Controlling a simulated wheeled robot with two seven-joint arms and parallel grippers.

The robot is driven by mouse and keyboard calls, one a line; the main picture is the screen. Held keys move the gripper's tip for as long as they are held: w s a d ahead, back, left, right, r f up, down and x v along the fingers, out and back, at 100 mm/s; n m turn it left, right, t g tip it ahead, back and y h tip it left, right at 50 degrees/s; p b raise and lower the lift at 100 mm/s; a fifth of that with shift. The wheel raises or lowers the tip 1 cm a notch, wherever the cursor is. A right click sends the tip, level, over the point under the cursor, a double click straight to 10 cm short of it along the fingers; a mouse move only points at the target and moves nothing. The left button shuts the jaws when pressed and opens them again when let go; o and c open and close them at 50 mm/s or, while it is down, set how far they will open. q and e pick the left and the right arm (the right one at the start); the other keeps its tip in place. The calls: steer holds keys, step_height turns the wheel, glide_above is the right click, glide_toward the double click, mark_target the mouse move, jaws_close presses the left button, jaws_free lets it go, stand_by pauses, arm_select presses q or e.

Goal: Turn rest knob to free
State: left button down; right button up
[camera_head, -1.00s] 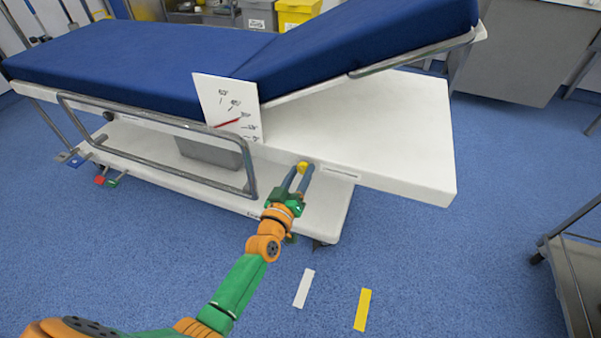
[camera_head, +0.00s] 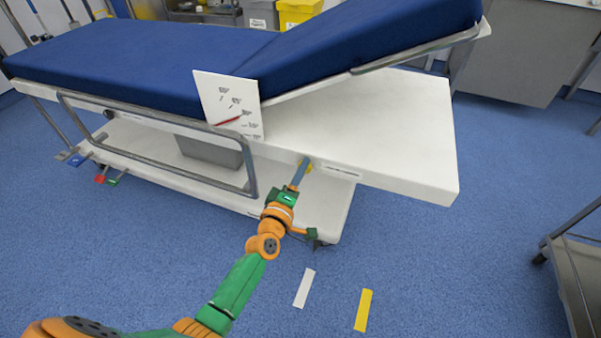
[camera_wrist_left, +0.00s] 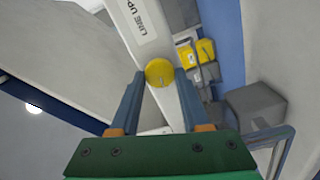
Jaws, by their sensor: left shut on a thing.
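In the left wrist view the knob (camera_wrist_left: 160,71) shows between the fingertips. My left gripper (camera_head: 305,163) is shut on the knob, one finger on each side, and is turned so its fingers line up nearly edge-on in the head view. A label strip (camera_head: 341,172) lies just right of the knob; the wrist view shows part of its lettering, "LINE UP". My right gripper is not in view.
A white angle dial (camera_head: 228,105) with a red pointer stands beside the blue mattress (camera_head: 150,60). A metal side rail (camera_head: 245,165) is left of the knob. A trolley (camera_head: 575,265) stands at the right. The floor right of my arm is open, with white and yellow strips.

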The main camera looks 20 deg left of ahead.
arm_select(q)
steer(key=shift+f+n, duration=0.1)
steer(key=shift+n, duration=0.4)
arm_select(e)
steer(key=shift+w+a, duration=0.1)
arm_select(q)
steer(key=shift+c, duration=1.9)
jaws_free()
steer(key=s+p, duration=0.1)
steer(key=s, duration=0.6)
steer(key=shift+a+p, duration=0.15)
steer(key=shift+p, duration=0.15)
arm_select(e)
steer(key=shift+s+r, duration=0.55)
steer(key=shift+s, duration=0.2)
arm_select(q)
steer(key=shift+s, duration=0.1)
